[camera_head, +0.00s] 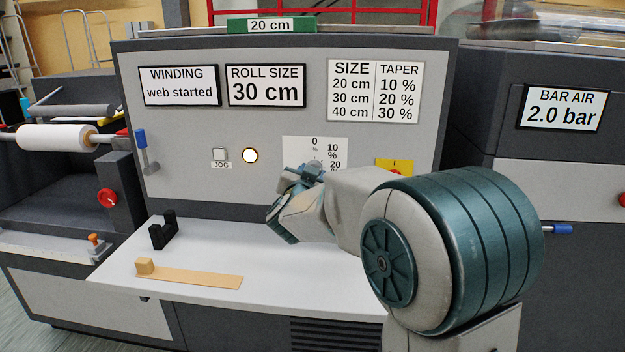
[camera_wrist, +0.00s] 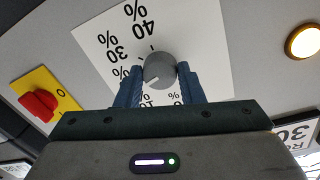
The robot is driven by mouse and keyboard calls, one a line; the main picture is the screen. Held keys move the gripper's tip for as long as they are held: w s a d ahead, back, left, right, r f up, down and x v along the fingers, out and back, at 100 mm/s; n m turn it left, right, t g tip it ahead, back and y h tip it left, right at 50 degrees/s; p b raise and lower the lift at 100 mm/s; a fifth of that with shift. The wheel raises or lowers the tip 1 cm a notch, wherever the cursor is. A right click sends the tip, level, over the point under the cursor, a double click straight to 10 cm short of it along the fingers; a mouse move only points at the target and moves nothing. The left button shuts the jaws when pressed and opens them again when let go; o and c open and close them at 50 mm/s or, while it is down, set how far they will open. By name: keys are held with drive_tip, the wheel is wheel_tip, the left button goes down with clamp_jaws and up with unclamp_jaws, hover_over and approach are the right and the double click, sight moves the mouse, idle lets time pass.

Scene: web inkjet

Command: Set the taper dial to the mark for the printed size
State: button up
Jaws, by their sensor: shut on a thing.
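The taper dial is a round grey knob (camera_wrist: 159,70) with a white pointer line, on a white scale plate (camera_wrist: 205,45) marked in percent. My gripper (camera_wrist: 160,86) has one finger on each side of the knob and is shut on it. The wrist view is roughly upside down; there the pointer aims lower left, towards the 10–20 % side. The left finger partly covers that side, so I cannot tell the exact mark. In the head view my gripper (camera_head: 312,173) covers the dial. The ROLL SIZE sign (camera_head: 266,86) reads 30 cm. The SIZE/TAPER chart (camera_head: 374,91) pairs 30 cm with 20 %.
A green plate (camera_head: 270,26) on top reads 20 cm. A red switch on yellow (camera_wrist: 40,105) sits near the dial. A lit round lamp (camera_head: 250,155) and JOG button (camera_head: 219,154) are left of it. The shelf (camera_head: 205,250) holds a black bracket (camera_head: 162,232) and wooden piece (camera_head: 190,275).

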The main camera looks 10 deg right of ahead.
drive_tip(key=shift+m+b, duration=0.55)
drive_tip(key=shift+m, duration=0.85)
drive_tip(key=o, duration=1)
drive_tip(key=p+v, duration=0.2)
drive_tip(key=v, duration=1.1)
drive_tip(key=shift+s+r, duration=0.15)
drive_tip(key=shift+s, duration=0.25)
drive_tip(key=shift+p, duration=0.35)
